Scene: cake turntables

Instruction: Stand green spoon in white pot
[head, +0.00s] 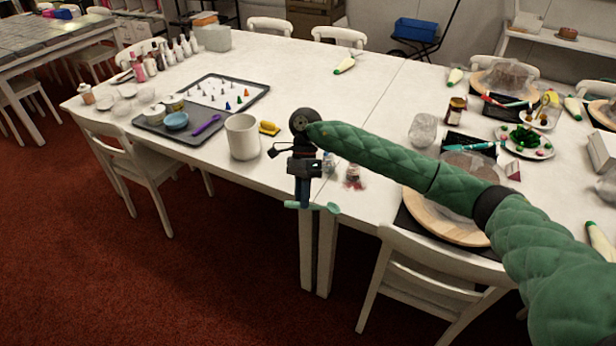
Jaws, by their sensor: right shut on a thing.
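The white pot (242,137) stands upright on the white table near its front edge, left of the picture's middle. My right gripper (306,201) comes in from the right on a green padded arm and points downward. It is shut on the green spoon (328,208), which is pale teal and lies roughly level across the fingertips, its bowl toward the right. Gripper and spoon appear in front of the table's front edge, to the right of the pot and lower in the picture. The spoon is apart from the pot. My left gripper is not in view.
A grey tray (152,123) with bowls and a purple spoon (206,125) lies left of the pot. A yellow object (269,128) lies just right of it. Another tray (256,92) holds small piping tips. A chair (432,272) stands at the front right.

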